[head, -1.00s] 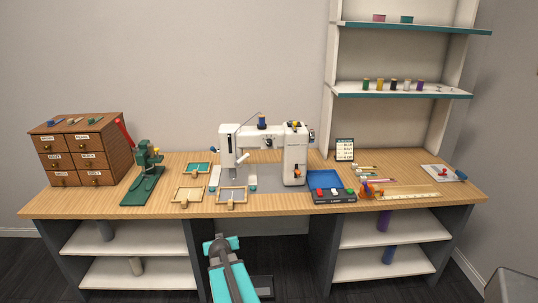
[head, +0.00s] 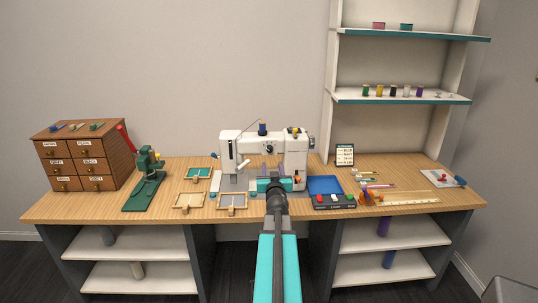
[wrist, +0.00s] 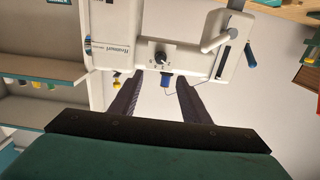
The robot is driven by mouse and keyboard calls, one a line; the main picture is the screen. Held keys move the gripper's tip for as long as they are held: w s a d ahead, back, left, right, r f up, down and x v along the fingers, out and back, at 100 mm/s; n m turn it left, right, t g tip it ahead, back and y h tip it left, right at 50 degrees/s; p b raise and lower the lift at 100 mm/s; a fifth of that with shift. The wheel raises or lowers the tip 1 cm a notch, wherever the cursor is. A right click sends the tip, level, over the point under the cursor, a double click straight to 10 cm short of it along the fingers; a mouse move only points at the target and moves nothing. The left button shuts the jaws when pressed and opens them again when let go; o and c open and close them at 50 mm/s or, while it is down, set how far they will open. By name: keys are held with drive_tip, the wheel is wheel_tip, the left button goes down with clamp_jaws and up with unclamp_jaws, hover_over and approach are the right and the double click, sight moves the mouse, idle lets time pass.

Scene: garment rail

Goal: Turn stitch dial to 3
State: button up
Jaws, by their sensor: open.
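The white sewing machine (head: 295,155) stands on the wooden table. Its stitch dial (head: 270,149) is a small dark knob on the upper front of the body. In the wrist view the machine appears upside down, and the dial (wrist: 161,58) is a black knob with small marks around it, too small to read with certainty. My gripper (wrist: 160,84) is open and empty, with its two dark fingers apart and the dial showing between and beyond their tips. In the head view my gripper (head: 273,178) is in front of the machine, lower than the dial.
A blue tray (head: 325,184) and a dark button box (head: 334,201) lie right of my arm. Small wooden frames (head: 232,201) lie to the left. A blue spool (head: 262,129) tops the machine. A green press (head: 147,180) stands farther left.

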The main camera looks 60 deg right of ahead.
sight(270, 150)
drive_tip(key=shift+w+d, duration=0.15)
drive_tip(key=shift+x, duration=6.7)
drive_tip(key=shift+c, duration=0.3)
drive_tip(key=c, duration=1)
drive_tip(key=shift+a+f, duration=0.1)
drive_tip(key=shift+a, duration=0.25)
clamp_jaws()
drive_tip(key=shift+d+r+p, duration=0.2)
drive_tip(key=shift+r+p, duration=0.1)
drive_tip(key=shift+p, duration=0.1)
unclamp_jaws()
drive_tip(key=shift+d, duration=0.2)
